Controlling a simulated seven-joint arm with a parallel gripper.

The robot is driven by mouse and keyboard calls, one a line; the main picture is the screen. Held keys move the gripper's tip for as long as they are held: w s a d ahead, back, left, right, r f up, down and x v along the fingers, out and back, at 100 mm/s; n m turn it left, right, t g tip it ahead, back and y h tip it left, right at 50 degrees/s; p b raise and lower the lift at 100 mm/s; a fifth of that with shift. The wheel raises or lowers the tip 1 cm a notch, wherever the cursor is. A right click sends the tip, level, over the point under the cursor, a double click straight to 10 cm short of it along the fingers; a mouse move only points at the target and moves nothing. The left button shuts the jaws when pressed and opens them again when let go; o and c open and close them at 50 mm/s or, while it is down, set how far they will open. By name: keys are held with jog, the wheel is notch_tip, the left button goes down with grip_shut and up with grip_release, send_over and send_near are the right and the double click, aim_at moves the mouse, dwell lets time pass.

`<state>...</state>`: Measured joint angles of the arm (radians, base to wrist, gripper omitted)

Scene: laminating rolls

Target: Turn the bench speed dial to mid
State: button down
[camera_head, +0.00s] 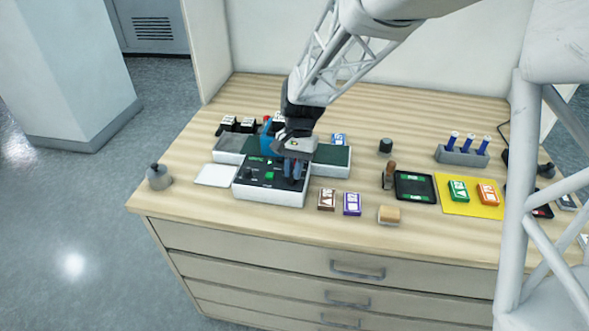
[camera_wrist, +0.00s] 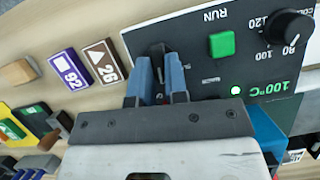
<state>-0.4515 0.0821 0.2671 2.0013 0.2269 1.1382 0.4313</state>
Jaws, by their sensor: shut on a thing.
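The laminating bench's black control panel (camera_head: 262,181) is on a white box at the front of the table. My gripper (camera_head: 292,180) comes down at the panel's right end. In the wrist view, my gripper's blue fingers (camera_wrist: 160,88) are shut on a small dark knob (camera_wrist: 156,50), the speed dial by its place on the panel. The fingers hide most of this dial, and I cannot read its pointer or marks. A separate black temperature dial (camera_wrist: 290,28), marked 80 to 120, and a green RUN button (camera_wrist: 222,44) are clear of the fingers.
Brown and purple boxes (camera_wrist: 103,62) (camera_wrist: 70,68) lie near the panel's right front. A tan block (camera_head: 389,214), a wooden stamp (camera_head: 389,175) and a black pad (camera_head: 415,187) are farther right. A white card (camera_head: 215,175) lies left of the panel. The front table edge is clear.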

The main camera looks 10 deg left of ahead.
jog(key=shift+n, duration=0.5)
jog(key=c, duration=1.1)
grip_release()
jog(key=shift+c, duration=0.2)
jog(key=shift+r, duration=0.1)
jog(key=v, duration=0.7)
jog(key=shift+w+a+r, duration=0.15)
jog(key=shift+w+r, duration=0.1)
jog(key=shift+r, duration=0.05)
